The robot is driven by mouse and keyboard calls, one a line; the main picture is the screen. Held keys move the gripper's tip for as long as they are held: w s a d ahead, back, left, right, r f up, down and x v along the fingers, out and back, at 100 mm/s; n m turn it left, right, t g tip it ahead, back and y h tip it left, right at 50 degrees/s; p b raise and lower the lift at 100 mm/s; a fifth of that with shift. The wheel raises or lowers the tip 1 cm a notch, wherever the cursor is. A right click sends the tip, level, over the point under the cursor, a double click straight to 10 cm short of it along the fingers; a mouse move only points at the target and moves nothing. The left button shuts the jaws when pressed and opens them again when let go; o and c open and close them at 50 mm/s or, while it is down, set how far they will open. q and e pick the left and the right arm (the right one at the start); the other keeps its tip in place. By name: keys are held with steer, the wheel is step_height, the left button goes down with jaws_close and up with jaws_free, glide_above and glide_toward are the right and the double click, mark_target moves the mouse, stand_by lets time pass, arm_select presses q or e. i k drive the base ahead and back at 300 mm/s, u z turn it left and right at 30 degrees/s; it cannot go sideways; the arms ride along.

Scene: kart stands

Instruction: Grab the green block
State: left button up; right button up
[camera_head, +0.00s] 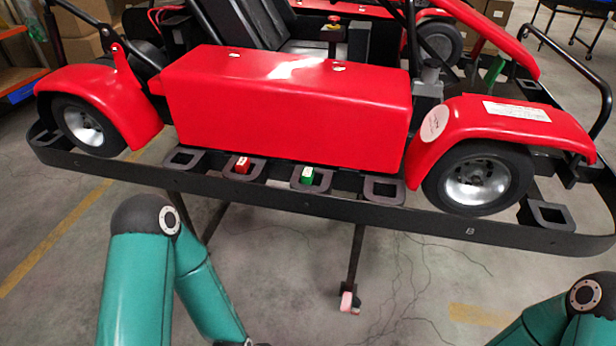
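A small green block (308,176) sits in a square black holder on the side rail of the kart stand (290,197), right of the picture's middle line or close to it. A small red block (243,165) sits in the holder just left of it. My teal left arm shows at the lower left and my teal right arm at the lower right corner. Both grippers are outside the picture, so their state is hidden. Both arms are apart from the blocks.
The red kart (285,105) stands right behind the holders, with its wheels (480,181) at both sides. Empty holders (384,189) flank the blocks. Cardboard boxes (85,45) stand at the back left.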

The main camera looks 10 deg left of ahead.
mark_target(307, 176)
steer(key=u, duration=1.55)
steer(key=i, duration=0.15)
steer(key=z, duration=3.35)
steer(key=k, duration=0.75)
steer(key=u, duration=2.55)
steer(key=k, duration=0.1)
steer(key=z, duration=3.1)
steer(key=i, duration=0.1)
steer(key=u, duration=2.9)
steer(key=i, duration=1)
steer(key=z, duration=0.05)
